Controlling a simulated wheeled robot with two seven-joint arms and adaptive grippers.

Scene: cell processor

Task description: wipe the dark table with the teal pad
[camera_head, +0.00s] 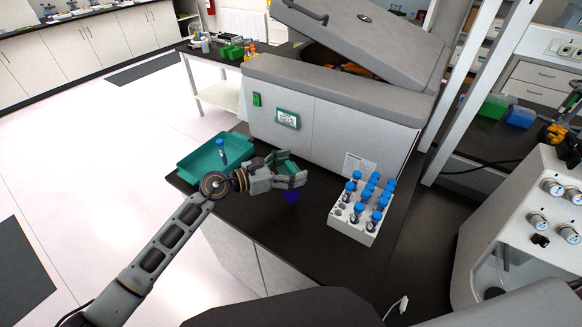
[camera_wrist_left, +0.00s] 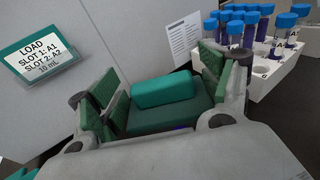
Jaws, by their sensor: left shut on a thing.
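My left gripper (camera_head: 290,172) is shut on the teal pad (camera_head: 287,166) above the dark table (camera_head: 262,222). In the left wrist view the pad (camera_wrist_left: 166,108) sits between the green-lined fingers of my left gripper (camera_wrist_left: 160,92), with a raised block along its top. A blue-purple patch (camera_head: 291,197) shows on the table just below the gripper; only a sliver of purple shows under the pad in the wrist view. I cannot tell whether the pad touches the table. My right gripper is not in view.
A white rack (camera_head: 349,228) of blue-capped tubes stands right of the gripper. A teal tray (camera_head: 190,168) with a blue-capped tube (camera_head: 221,150) in or over it lies left. A large grey machine (camera_head: 325,125) with its lid raised stands behind. The table's front-left part is clear.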

